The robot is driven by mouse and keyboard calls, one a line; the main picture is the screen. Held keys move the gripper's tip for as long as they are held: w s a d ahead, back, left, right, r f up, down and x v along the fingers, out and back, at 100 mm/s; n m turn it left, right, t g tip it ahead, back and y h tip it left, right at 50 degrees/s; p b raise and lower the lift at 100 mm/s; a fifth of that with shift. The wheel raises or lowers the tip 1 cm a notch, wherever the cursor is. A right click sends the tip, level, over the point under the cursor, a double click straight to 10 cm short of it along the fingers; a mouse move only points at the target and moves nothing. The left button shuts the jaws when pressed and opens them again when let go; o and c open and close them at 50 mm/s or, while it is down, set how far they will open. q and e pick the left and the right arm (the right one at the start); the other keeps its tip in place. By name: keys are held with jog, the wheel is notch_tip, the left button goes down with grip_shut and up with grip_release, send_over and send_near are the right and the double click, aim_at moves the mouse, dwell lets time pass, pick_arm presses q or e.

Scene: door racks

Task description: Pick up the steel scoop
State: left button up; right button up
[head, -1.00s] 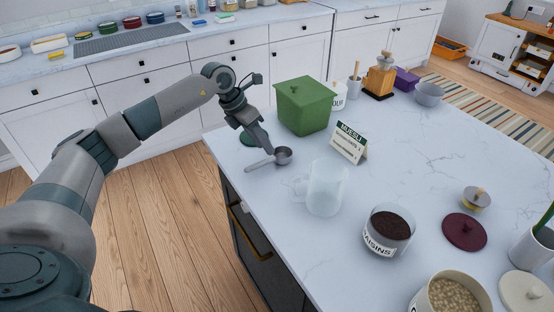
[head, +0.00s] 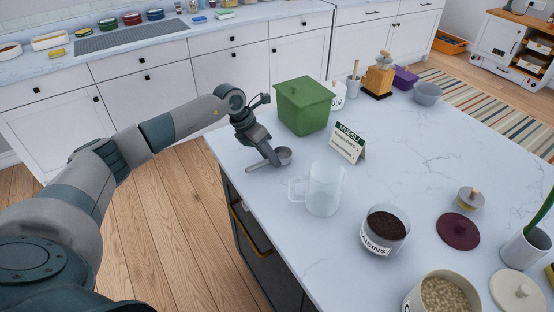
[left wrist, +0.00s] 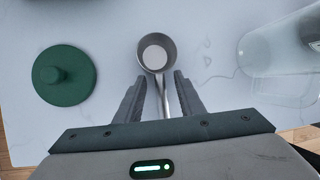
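The steel scoop (head: 284,155) lies on the white marble island top near its left edge, its bowl pointing right and its handle toward the edge. In the left wrist view the scoop (left wrist: 155,50) has its round bowl just beyond the fingertips, and its handle runs back between the fingers. My left gripper (head: 272,161) is at the scoop's handle. In the left wrist view the left gripper (left wrist: 159,82) is open, with gaps on both sides of the handle. My right gripper is in neither view.
A green lid (left wrist: 65,75) lies left in the wrist view. A clear frosted jug (head: 323,190), a muesli sign (head: 348,143) and a raisins jar (head: 384,232) stand to the right.

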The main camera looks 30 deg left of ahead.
pick_arm(q)
grip_shut()
jog(key=shift+r, duration=0.1)
jog(key=shift+r+b, duration=0.4)
jog(key=r+b, duration=0.2)
jog(key=r, duration=0.1)
jog(key=shift+d+r, duration=0.1)
jog(key=shift+d, duration=0.25)
jog(key=s+d+r+b, duration=0.1)
jog(key=d+r+b, duration=0.3)
jog(key=d+r, duration=0.3)
jog(key=d, duration=0.4)
